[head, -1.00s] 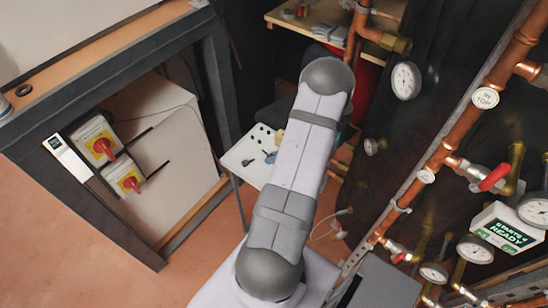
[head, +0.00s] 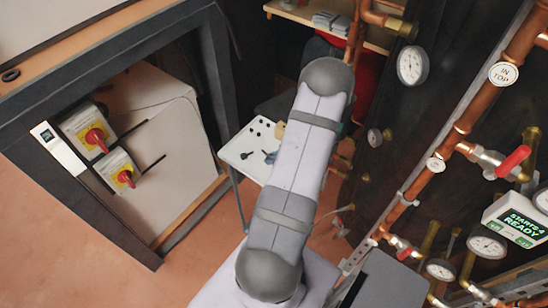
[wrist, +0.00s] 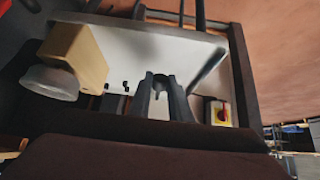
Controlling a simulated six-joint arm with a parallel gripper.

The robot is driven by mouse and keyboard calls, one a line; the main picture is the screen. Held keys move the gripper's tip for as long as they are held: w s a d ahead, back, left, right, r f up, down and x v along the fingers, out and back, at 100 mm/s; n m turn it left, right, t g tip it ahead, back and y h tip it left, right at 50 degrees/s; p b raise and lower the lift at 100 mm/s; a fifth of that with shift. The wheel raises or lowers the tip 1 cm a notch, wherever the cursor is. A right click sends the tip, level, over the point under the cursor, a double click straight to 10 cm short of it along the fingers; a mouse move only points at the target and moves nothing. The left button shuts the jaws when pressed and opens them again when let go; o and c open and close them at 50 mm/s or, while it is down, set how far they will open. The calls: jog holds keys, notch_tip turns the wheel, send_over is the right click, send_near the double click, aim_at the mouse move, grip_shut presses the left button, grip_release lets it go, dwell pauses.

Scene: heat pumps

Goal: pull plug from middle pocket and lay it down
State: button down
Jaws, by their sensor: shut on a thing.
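In the wrist view my gripper (wrist: 161,88) shows as two dark fingers close together in front of a white tray (wrist: 188,52). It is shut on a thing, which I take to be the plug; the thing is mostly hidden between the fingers. Small dark pieces stand just left of the fingers. A tan block (wrist: 76,54) with a pale rounded piece (wrist: 48,82) is further left. In the head view the white tray (head: 236,150) shows dark holes and dark pieces; my arm hides my gripper and part of the tray. I cannot make out the middle pocket.
Red-and-yellow switches (head: 118,172) are on the panel at left. Copper pipes (head: 470,112) with gauges and red-handled valves crowd the right. A wooden shelf (head: 290,12) is at the back. Reddish floor (head: 60,235) is open at lower left.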

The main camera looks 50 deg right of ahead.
jog(key=shift+f+b, duration=1)
jog(key=shift+f, duration=0.2)
jog(key=c, duration=1.5)
grip_release()
jog(key=shift+c, duration=0.2)
notch_tip(320, 180, up, 11)
jog(key=p, duration=1.1)
jog(key=shift+p, duration=0.4)
